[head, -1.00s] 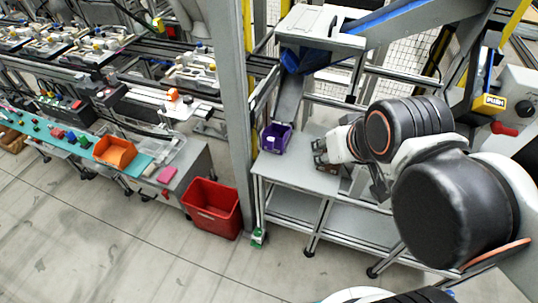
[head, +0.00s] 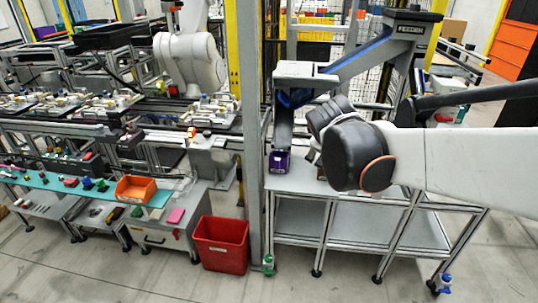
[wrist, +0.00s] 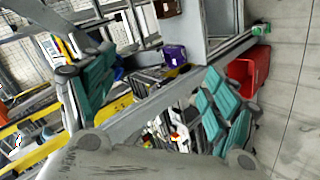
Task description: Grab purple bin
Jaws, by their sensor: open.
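The purple bin (head: 279,162) sits on the left end of the grey worktable (head: 300,183), below a chute, close to the upright post. It also shows in the wrist view (wrist: 174,55), above the middle and beyond the fingers. My gripper (wrist: 160,88) is open, with its teal-padded fingers spread wide to left and right and no object held between them. The bin appears between the finger directions but apart from them. In the head view my arm reaches in from the right over the table, and its dark joint hides most of the gripper.
A red bin (head: 221,243) stands on the floor left of the table, beyond the grey post (head: 253,120). An orange bin (head: 136,189) sits on the teal bench. The chute (head: 284,128) overhangs the purple bin. A brown box (wrist: 167,8) lies on the table nearby.

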